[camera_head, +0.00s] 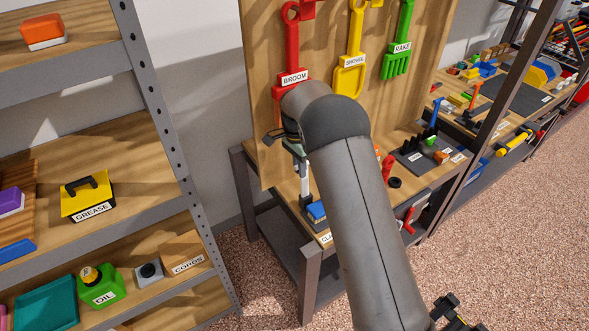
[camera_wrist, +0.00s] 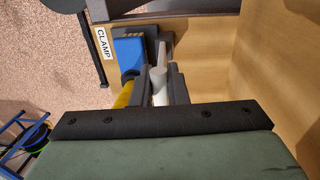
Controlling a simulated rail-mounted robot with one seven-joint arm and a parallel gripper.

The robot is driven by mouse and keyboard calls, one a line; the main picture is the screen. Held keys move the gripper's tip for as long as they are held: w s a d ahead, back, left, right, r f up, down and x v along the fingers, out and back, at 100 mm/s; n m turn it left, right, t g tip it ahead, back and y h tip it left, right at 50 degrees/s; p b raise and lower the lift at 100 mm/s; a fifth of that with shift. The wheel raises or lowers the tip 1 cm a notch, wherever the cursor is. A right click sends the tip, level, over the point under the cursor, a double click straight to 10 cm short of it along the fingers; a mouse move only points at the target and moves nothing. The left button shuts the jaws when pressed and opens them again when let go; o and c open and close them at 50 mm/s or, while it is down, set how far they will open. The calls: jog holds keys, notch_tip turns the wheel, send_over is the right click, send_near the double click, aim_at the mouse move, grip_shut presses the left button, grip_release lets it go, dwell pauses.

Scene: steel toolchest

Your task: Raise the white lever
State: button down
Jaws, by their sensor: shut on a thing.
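The white lever (camera_head: 304,182) stands near the left end of the workbench, behind the blue clamp block (camera_head: 317,210). My gripper (camera_head: 296,150) is at its upper part, mostly hidden behind my own arm in the head view. In the wrist view, my gripper's dark fingers (camera_wrist: 159,88) are shut on the white lever (camera_wrist: 158,78), one finger on each side. The blue block (camera_wrist: 129,51) with the CLAMP label (camera_wrist: 103,43) is just left of the lever. A yellow part (camera_wrist: 123,95) shows beside the left finger. The lever's lower end is partly hidden.
A wooden back panel (camera_head: 264,100) with a red broom (camera_head: 292,45), yellow shovel (camera_head: 353,50) and green rake (camera_head: 399,45) rises close behind the lever. Grey shelving (camera_head: 165,110) stands to the left. A dark tool holder (camera_head: 413,158) is farther right on the bench.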

jog(key=shift+w+a+f, duration=0.15)
jog(key=shift+a, duration=0.1)
jog(key=c, duration=1.7)
grip_release()
jog(key=o, duration=0.6)
jog(key=shift+w+a+f, duration=0.1)
jog(key=shift+w+f, duration=0.05)
jog(key=shift+w, duration=0.1)
jog(key=shift+s, duration=0.1)
notch_tip(320, 180, up, 4)
jog(key=shift+f+b, duration=0.1)
jog(key=shift+b, duration=0.25)
jog(key=s+d+r+b, duration=0.1)
jog(key=s+r, duration=0.2)
jog(key=s, duration=0.1)
jog(key=s+d+r+b, duration=0.1)
jog(key=s+r, duration=0.2)
jog(key=s, duration=0.2)
jog(key=s+d+r+b, duration=0.1)
jog(key=s+r, duration=0.2)
jog(key=s, duration=0.1)
jog(key=shift+s+d+r+b, duration=0.25)
jog(key=shift+s+d+b, duration=0.05)
jog(key=shift+b, duration=0.05)
